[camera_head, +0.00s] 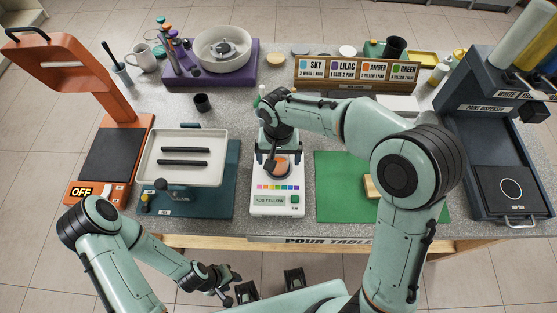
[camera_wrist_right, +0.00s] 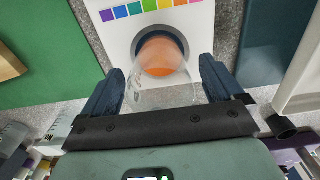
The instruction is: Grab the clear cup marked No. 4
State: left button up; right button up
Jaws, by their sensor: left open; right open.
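A clear cup (camera_wrist_right: 165,95) with orange contents stands on the dark round pad of a white device (camera_head: 277,205) with coloured squares and a screen reading "ADD YELLOW". Its orange (camera_head: 282,168) shows just below my right gripper in the head view. No number is readable on the cup. My right gripper (camera_wrist_right: 160,88) is open, with one finger on each side of the cup; I cannot tell whether they touch it. In the head view, my right gripper (camera_head: 271,158) hides part of the cup. My left gripper (camera_head: 232,290) is open and empty in front of the table.
A white tray (camera_head: 150,160) with two black bars lies left of the device; a green mat (camera_head: 335,195) lies right. An orange stand (camera_head: 100,150) stands far left, the paint dispenser (camera_head: 475,125) far right. A labelled colour rack (camera_head: 355,85) and a purple base (camera_head: 240,78) stand behind.

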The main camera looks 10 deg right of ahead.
jog(key=shift+f, duration=0.15)
jog(key=c, duration=1.2)
